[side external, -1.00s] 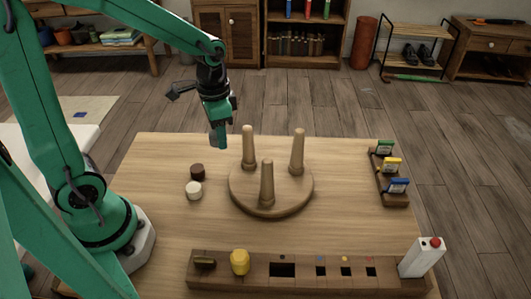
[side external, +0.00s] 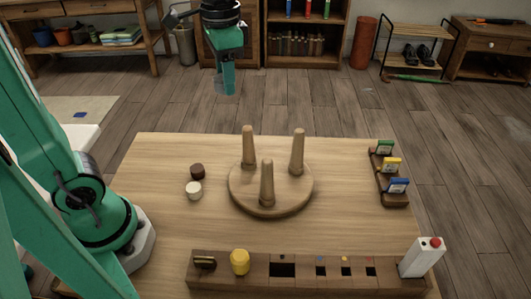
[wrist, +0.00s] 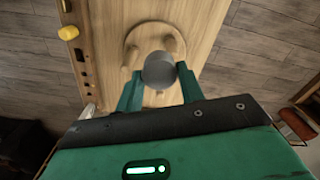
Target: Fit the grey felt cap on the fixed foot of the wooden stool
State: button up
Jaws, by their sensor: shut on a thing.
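The wooden stool (side external: 238,193) stands upside down on the table, its three legs pointing up, in the side view. Its feet show bare; I cannot tell which is the fixed one. My gripper (side external: 225,83) is high above and behind the table's far edge, well clear of the stool. It is shut on the grey felt cap (wrist: 158,70), held between the fingertips in the wrist view. In that view the cap covers part of the stool (wrist: 131,55). A dark brown cap (side external: 197,171) and a white cap (side external: 193,190) lie left of the stool.
A slotted wooden board (side external: 225,273) with a yellow knob (side external: 240,262) runs along the table's front. A white box with a red button (side external: 421,257) stands at its right end. A rack of coloured cards (side external: 392,178) stands at the right. Table between rack and stool is clear.

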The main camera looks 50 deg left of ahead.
jog(key=w+d, duration=0.1)
jog(key=d, duration=1.1)
send_over(271, 160)
notch_tip(271, 160, down, 5)
jog(key=shift+f, duration=0.1)
jog(key=shift+m, duration=0.3)
jog(key=shift+s+f, duration=0.1)
jog(key=shift+f, duration=3.05)
jog(key=shift+f, duration=1.4)
jog(key=o, duration=0.9)
jog(key=shift+o, duration=0.2)
jog(key=shift+r, duration=0.1)
